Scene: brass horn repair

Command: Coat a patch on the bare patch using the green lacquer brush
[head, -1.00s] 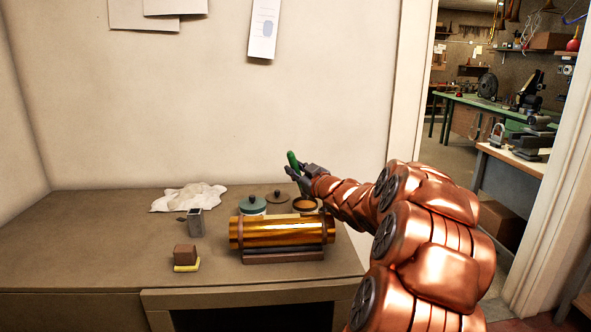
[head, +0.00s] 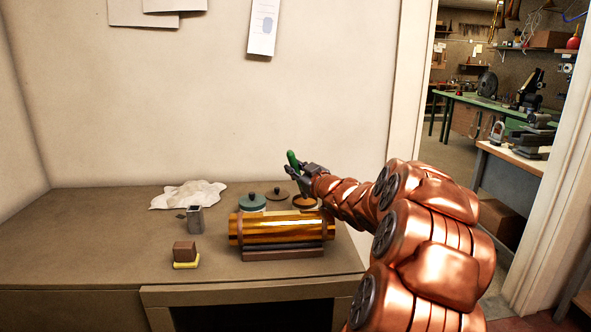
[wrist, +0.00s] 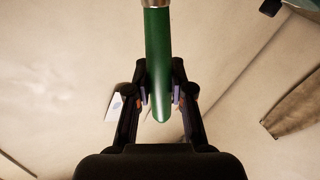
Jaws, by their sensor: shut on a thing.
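My gripper (head: 297,170) is shut on the green lacquer brush (head: 292,158), held above the back of the bench. In the wrist view the brush's green handle (wrist: 157,70) lies between the two fingers, with a metal band at the top edge of the picture; its bristles are out of view there. A shiny brass tube (head: 278,229) lies on a dark cradle (head: 283,253) in front of and below my gripper. I cannot make out the bare patch on it. An open amber-coloured dish (head: 304,202) stands behind the tube, below the brush.
A teal round tin (head: 252,203) and a dark lid (head: 276,194) stand behind the tube. A crumpled white cloth (head: 188,195), a small metal container (head: 195,219) and a brown block on a yellow base (head: 185,254) lie left. The bench's left side is clear.

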